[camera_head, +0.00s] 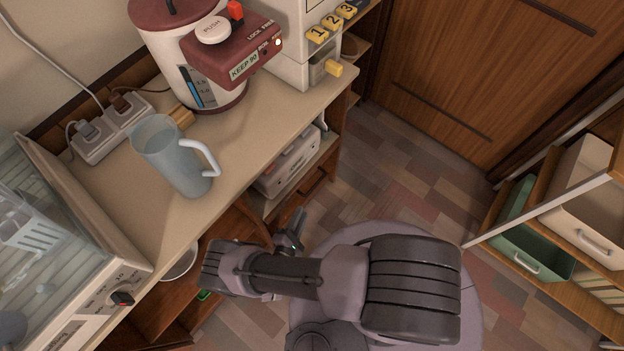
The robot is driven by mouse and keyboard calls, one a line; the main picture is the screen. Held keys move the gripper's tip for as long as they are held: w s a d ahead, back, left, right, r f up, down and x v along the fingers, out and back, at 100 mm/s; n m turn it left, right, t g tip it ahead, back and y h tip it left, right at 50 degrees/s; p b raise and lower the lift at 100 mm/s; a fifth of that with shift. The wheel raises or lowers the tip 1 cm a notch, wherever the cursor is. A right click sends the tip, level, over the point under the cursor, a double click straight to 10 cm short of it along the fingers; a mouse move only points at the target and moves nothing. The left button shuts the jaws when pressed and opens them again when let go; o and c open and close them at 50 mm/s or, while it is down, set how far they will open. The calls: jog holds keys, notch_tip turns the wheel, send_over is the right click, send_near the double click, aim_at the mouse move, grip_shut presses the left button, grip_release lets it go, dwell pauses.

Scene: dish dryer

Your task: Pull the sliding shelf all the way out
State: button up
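Under the counter is an open wooden cabinet. My gripper (291,232) is in front of the cabinet, close to the board's outer edge in the picture. It is small and partly hidden by my arm, so I cannot tell whether it touches anything or is open or shut.
The counter (240,130) holds a blue-grey pitcher (178,160), a red and white water boiler (205,60), a power strip (110,130) and a glass-fronted dish dryer (50,230). A white bowl (180,264) sits below. Open shelves with bins (525,250) stand at right. Floor (400,160) is clear between.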

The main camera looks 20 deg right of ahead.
aim_at(314, 186)
jog(key=b+x, duration=0.2)
jog(key=x, duration=1.1)
jog(key=shift+w+d+f, duration=0.15)
jog(key=shift+d, duration=0.05)
jog(key=shift+c, duration=0.2)
grip_shut()
dwell(0.6)
